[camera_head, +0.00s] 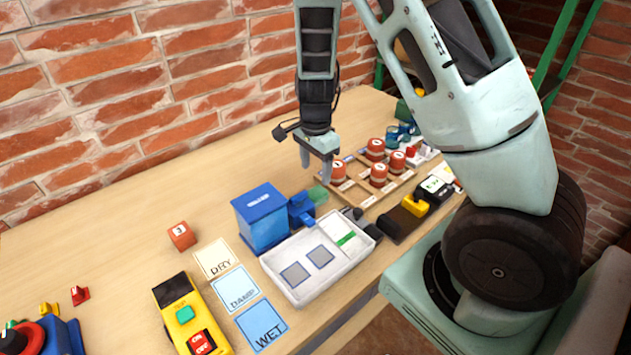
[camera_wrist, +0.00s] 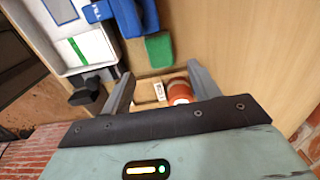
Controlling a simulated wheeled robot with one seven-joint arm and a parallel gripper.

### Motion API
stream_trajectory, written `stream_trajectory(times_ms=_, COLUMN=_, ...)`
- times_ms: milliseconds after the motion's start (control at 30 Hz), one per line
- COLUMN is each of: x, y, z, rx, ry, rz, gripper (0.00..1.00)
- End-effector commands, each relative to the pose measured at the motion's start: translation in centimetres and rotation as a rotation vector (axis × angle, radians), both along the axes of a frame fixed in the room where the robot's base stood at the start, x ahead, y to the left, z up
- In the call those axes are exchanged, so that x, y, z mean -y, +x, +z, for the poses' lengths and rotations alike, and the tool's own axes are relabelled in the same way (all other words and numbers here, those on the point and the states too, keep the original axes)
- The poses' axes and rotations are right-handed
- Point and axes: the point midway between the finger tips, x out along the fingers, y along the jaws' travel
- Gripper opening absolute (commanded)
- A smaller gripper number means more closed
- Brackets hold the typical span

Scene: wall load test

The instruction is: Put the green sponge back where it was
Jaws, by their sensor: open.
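The green sponge (camera_head: 319,194) lies on the table beside a small blue part (camera_head: 302,208), just right of the blue box (camera_head: 262,218). In the wrist view the sponge (camera_wrist: 159,47) is a plain green block beyond my fingertips. My gripper (camera_head: 316,166) is open and hangs above the table just behind the sponge. In the wrist view my gripper (camera_wrist: 161,76) has nothing between its fingers at their own height; a red cylinder (camera_wrist: 180,93) shows below. The white tray (camera_head: 318,283) in front has two grey squares and a green strip.
A wooden rack (camera_head: 368,202) with several red numbered cylinders (camera_head: 379,172) stands right of the sponge. DRY, DAMP and WET cards (camera_head: 262,324) and a yellow device (camera_head: 190,318) are front left. A red block (camera_head: 181,236) stands alone. The table behind is clear up to the brick wall.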

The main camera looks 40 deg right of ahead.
Motion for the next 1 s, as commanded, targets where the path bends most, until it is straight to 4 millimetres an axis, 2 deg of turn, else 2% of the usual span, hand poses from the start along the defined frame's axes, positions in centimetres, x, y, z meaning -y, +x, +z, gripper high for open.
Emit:
stream_trajectory(times_ms=100, x=-0.1, y=0.0, z=1.9, rx=0.002, ry=0.001, rz=0.002, gripper=0.61)
stream_trajectory(times_ms=267, x=-0.4, y=-0.1, z=3.2, rx=0.0, ry=0.005, rz=0.016, gripper=0.61)
stream_trajectory(times_ms=367, x=-3.1, y=-0.7, z=4.1, rx=0.0, ry=0.038, rz=0.131, gripper=0.61)
stream_trajectory(times_ms=433, x=-6.9, y=-2.0, z=5.4, rx=0.004, ry=0.081, rz=0.311, gripper=0.61)
stream_trajectory(times_ms=533, x=-13.7, y=-5.6, z=8.1, rx=0.019, ry=0.143, rz=0.696, gripper=0.61)
stream_trajectory(times_ms=600, x=-17.8, y=-9.1, z=10.1, rx=0.038, ry=0.165, rz=1.005, gripper=0.61)
stream_trajectory(times_ms=700, x=-21.8, y=-14.5, z=12.4, rx=0.06, ry=0.159, rz=1.43, gripper=0.61)
stream_trajectory(times_ms=833, x=-23.9, y=-20.2, z=14.1, rx=0.069, ry=0.103, rz=1.871, gripper=0.61)
stream_trajectory(times_ms=900, x=-24.3, y=-22.2, z=14.5, rx=0.066, ry=0.069, rz=2.034, gripper=0.61)
stream_trajectory(times_ms=1000, x=-24.4, y=-23.8, z=14.7, rx=0.06, ry=0.037, rz=2.169, gripper=0.61)
